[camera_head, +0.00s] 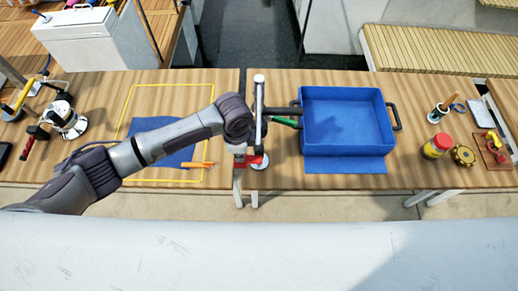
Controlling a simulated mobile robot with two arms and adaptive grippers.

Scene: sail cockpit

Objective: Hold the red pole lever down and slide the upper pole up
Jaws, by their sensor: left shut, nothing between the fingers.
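The pole (259,92) stands upright near the seam between the two benches, with a light grey top and a darker lower part. The red lever (256,160) shows low beside it, close to a round white foot. My left arm comes in from the left, and its wrist is right beside the pole. My left gripper (280,111) appears as a dark shape just right of the pole, shut and empty. The pole hides part of it, and I cannot tell whether it touches the pole. The wrist is above the lever. My right gripper is not in view.
A blue tray (345,158) with black handles stands close right of the pole, with a green-handled object (286,122) beside it. A yellow outline and blue cloth (150,127) lie under my left arm. A red-and-yellow jar (437,146) is farther right.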

